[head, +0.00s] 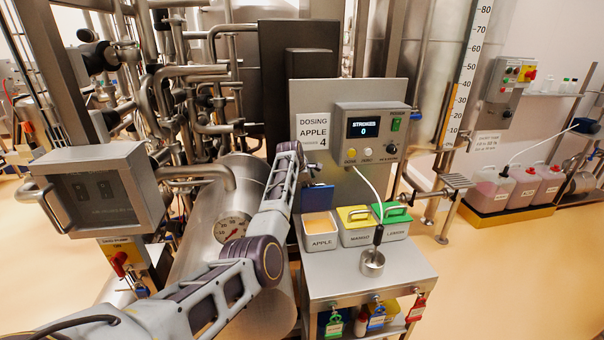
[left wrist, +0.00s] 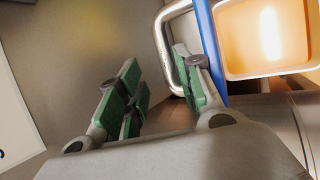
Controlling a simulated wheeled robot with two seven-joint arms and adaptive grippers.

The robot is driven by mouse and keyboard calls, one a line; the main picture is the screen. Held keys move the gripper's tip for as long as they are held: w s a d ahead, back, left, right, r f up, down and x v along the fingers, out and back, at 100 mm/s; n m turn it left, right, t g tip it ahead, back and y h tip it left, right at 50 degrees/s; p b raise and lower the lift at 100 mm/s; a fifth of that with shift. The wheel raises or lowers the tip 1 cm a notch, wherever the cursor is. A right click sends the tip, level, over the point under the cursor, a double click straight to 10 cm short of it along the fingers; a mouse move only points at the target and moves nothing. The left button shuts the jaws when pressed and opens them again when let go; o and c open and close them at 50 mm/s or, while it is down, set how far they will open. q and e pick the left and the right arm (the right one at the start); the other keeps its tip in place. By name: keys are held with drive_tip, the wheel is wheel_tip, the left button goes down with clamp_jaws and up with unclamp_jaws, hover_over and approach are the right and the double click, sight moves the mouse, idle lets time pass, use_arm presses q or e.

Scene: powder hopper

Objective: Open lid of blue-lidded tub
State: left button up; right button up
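The blue lid (head: 318,198) stands raised at the back of the apple tub (head: 320,242), which is open and shows pale orange contents. In the left wrist view the lid (left wrist: 211,45) is seen edge-on, with its metal handle (left wrist: 164,45) on the side facing my gripper. The open tub (left wrist: 222,62) lies beyond it at the right. My left gripper (left wrist: 155,88) is open, its green-padded fingers apart. The right finger is beside the lid and overlaps the handle's lower end; contact cannot be told. In the head view my left fingers are hard to make out. My right gripper is not in view.
Closed tubs with a yellow lid (head: 353,217) and a green lid (head: 391,212) stand right of the apple tub on the steel cart (head: 345,275). A metal cup with a rod (head: 371,262) stands in front. The dosing panel (head: 371,140) rises behind, and pipework crowds the left.

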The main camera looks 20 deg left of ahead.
use_arm(q)
drive_tip(key=v, duration=0.7)
drive_tip(key=shift+s+a+r, duration=0.25)
drive_tip(key=shift+a, duration=0.05)
idle(0.4)
